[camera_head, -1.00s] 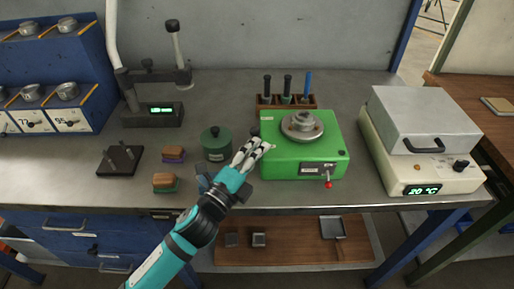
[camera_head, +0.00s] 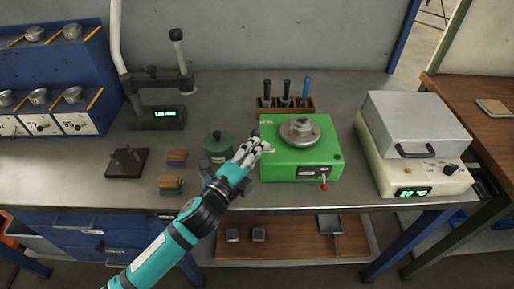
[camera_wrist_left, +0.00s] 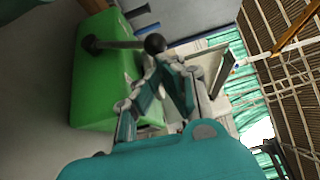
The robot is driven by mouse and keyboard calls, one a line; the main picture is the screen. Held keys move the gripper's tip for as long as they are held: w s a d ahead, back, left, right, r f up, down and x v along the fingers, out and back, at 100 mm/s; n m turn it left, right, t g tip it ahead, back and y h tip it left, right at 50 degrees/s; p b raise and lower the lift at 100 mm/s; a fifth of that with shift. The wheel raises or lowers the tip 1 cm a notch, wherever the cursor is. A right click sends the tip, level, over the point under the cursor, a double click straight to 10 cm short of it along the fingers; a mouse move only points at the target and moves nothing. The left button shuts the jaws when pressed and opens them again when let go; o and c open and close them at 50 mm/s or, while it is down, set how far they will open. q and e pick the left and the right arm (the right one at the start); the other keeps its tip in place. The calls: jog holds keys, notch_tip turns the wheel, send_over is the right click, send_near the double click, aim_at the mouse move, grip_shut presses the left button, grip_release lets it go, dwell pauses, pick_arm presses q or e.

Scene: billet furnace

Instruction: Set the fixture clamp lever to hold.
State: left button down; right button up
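The green fixture box (camera_head: 330,152) stands near the bench's front edge with a round grey metal part (camera_head: 300,130) on top. A dark lever (camera_wrist_left: 120,44) with a black ball knob (camera_wrist_left: 155,43) sticks out from the box in the left wrist view. In the head view the black knob (camera_head: 254,133) shows at the box's left side. A red-tipped lever (camera_head: 323,187) hangs at the box's front. My left gripper (camera_head: 256,148) is at the box's left side, its fingers spread and empty. In the wrist view the fingers (camera_wrist_left: 158,85) are close to the knob; contact cannot be told.
A dark green canister (camera_head: 217,146) stands just left of my gripper. A tool rack (camera_head: 268,112) is behind the box and a cream heater (camera_head: 395,180) to its right. Brushes (camera_head: 171,184) and a black stand (camera_head: 126,162) lie to the left.

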aim_at(257, 131)
pick_arm(q)
jog(key=shift+n+g+y, duration=0.3)
jog(key=shift+n+g, duration=0.1)
jog(key=shift+g, duration=0.1)
jog(key=w+r+p, duration=0.1)
jog(key=w+p, duration=0.1)
jog(key=p, duration=0.1)
jog(key=w+r+p, duration=0.2)
jog(key=p, duration=0.1)
jog(key=shift+w+r+p, duration=0.15)
jog(key=shift+w+p, duration=0.1)
jog(key=shift+p, duration=0.1)
jog(key=shift+w+r, duration=0.25)
jog(key=shift+w, duration=0.95)
jog(key=shift+w+f, duration=0.1)
jog(key=shift+w, duration=1.6)
